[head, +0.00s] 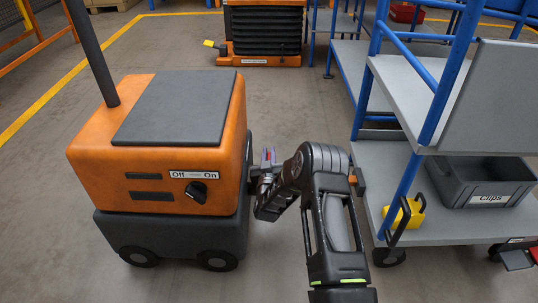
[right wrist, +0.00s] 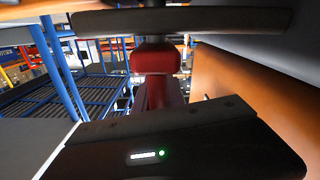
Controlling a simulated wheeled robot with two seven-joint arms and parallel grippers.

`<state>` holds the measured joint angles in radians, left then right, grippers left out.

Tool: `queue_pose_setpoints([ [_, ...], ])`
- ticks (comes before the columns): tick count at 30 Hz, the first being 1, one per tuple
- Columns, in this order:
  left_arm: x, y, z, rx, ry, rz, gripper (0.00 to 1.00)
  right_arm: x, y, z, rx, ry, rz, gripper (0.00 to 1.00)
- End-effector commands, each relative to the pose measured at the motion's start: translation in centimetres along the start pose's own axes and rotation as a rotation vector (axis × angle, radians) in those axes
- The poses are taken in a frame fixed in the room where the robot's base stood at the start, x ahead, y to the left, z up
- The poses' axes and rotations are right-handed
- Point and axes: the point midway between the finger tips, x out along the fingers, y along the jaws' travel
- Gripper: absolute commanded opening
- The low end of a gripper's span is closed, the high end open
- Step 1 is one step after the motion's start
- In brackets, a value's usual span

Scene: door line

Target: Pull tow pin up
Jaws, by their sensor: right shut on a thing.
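The tow pin shows as a red piece (right wrist: 157,62) with a rounded head in the right wrist view, between the dark parts of my right gripper. In the head view my right gripper (head: 262,178) reaches into the gap between the orange tug (head: 150,165) and the grey-shelved cart. It is shut on the pin. A small bit of red and blue shows just above the gripper there, but my arm hides most of the coupling. I cannot tell how far up the pin sits.
The blue-framed cart (head: 415,170) stands close on the right, with a grey Clips bin (head: 488,187) and a yellow part (head: 405,216). The tug's Off/On switch (head: 196,192) faces me. Another orange machine (head: 264,32) stands behind. Floor between is clear.

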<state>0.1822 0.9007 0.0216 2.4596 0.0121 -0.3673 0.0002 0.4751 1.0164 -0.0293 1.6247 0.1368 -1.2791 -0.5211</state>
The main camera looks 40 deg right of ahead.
Motion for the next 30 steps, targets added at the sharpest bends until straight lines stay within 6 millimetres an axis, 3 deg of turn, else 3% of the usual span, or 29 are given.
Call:
queue_pose_setpoints([
  [3,-1.9,0.8,0.1,0.002,-0.001,-0.002,0.38,0.1,0.9,-3.2,-0.004,0.003,0.005,0.0],
  [9,-3.4,1.3,0.3,0.004,-0.004,-0.007,0.38,0.1,1.7,-6.6,-0.003,0.002,0.006,0.0],
  [19,-3.2,1.3,0.4,0.004,-0.003,-0.007,0.38,0.1,1.8,-6.5,-0.004,0.001,0.008,0.0],
  [20,-3.2,1.3,0.4,0.004,-0.003,-0.007,0.38,0.1,1.8,-6.5,-0.004,0.001,0.008,0.17],
  [21,-3.2,1.3,0.4,0.004,-0.003,-0.007,0.38,0.1,1.8,-6.5,-0.004,0.001,0.008,0.2],
  [26,-3.2,1.3,0.4,0.004,-0.003,-0.007,0.38,0.1,1.6,-6.5,-0.002,0.001,0.005,0.33],
  [30,-3.2,1.3,0.4,0.004,-0.003,-0.007,0.38,0.0,1.5,-6.5,-0.001,0.001,0.004,0.34],
])
